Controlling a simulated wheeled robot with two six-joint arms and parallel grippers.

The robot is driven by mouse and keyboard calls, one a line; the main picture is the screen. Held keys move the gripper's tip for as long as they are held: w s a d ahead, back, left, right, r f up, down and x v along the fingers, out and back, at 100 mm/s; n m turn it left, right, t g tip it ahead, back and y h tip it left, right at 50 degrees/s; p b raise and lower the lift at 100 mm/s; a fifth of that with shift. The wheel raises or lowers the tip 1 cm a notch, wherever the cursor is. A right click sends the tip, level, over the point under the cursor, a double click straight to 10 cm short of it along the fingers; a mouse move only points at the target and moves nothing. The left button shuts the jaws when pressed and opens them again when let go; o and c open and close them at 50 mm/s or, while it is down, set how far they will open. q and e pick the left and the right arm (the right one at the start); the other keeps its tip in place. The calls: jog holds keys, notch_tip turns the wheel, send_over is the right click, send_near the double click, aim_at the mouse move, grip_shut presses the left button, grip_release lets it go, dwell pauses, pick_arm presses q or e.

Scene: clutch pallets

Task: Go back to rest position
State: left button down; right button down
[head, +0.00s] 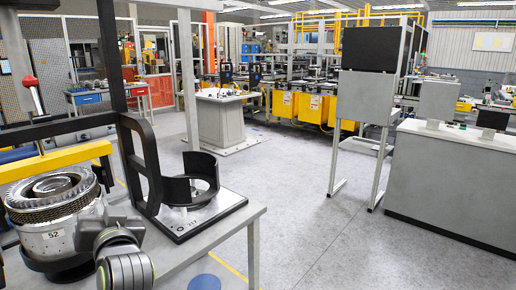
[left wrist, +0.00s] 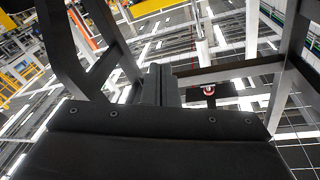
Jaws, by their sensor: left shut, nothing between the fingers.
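In the left wrist view the black gripper (left wrist: 158,88) fills the lower middle. A metal clutch (head: 55,220) marked 52 sits at the left, partly hidden by my wrist. The plate carries black curved holders (head: 202,168) with nothing between them. My right gripper is out of view.
The grey table (head: 235,235) has posts and a yellow bar (head: 55,162) over it. A blue disc (head: 204,282) lies on the floor. A grey cabinet (head: 450,185) and a tall stand (head: 365,95) are at the right. The middle floor (head: 285,195) is clear.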

pick_arm(q)
jog(key=s+a+f+m+g+h, duration=0.1)
jog(key=s+f+g+h, duration=0.35)
jog(key=f, duration=0.75)
jog(key=s+a+f+m+g+h, duration=0.1)
jog(key=s+f, duration=0.6)
jog(key=f, duration=0.5)
jog(key=s+d+f+g+h, duration=0.1)
jog(key=s+f+g+h, duration=0.15)
jog(key=s+f, duration=0.6)
jog(key=s+d+f+g+h, duration=0.25)
jog(key=s+f, duration=0.25)
jog(key=s, duration=0.7)
notch_tip(320, 180, down, 25)
jog(key=a+g, duration=0.2)
jog(key=s+d+f, duration=0.1)
jog(key=s+f, duration=1.3)
jog(key=shift+s+f+g, duration=0.35)
jog(key=shift+g, duration=0.1)
